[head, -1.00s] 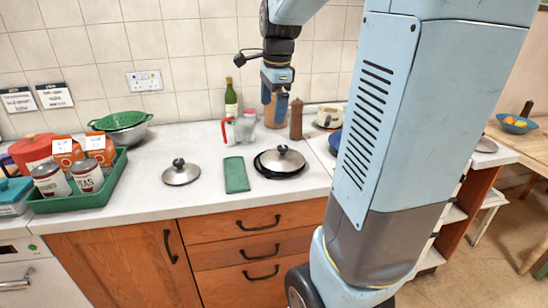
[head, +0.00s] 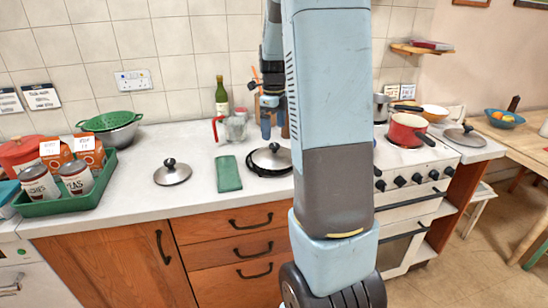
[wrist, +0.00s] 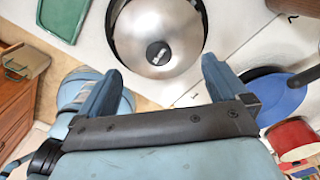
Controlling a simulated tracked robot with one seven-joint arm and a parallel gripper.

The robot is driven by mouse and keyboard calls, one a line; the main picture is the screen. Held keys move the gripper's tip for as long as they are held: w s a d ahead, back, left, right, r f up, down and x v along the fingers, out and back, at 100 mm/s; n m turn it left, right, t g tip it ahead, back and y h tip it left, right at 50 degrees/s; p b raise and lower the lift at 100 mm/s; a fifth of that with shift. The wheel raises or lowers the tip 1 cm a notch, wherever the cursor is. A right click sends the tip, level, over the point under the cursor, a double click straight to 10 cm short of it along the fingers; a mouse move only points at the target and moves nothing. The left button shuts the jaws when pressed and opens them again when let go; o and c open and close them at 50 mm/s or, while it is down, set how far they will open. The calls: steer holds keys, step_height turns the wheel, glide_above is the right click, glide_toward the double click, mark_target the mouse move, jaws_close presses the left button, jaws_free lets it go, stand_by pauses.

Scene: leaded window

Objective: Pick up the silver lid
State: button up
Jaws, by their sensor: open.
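A silver lid (head: 267,158) with a dark knob sits on a dark pan (head: 254,168) on the counter, partly hidden by my arm in the head view. In the wrist view the lid (wrist: 160,48) fills the top middle, its knob facing me. A similar silver lid (head: 172,174) lies on the bare counter to the left. A third lid (head: 466,136) lies right of the stove. My gripper (head: 272,122) hangs above the lid on the pan. In the wrist view my gripper (wrist: 161,66) is open and empty, its fingers spread below the lid's knob, apart from it.
A bottle (head: 221,97) and a red-handled jug (head: 234,128) stand behind. A green tray (head: 75,203) of cans and boxes is at the left. A red pot (head: 404,132) is on the stove.

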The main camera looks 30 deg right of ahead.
mark_target(275, 145)
steer(key=shift+s+f, duration=0.2)
steer(key=shift+f, duration=3.55)
steer(key=shift+s+f, duration=0.1)
steer(key=shift+s, duration=0.05)
steer(key=c, duration=1.2)
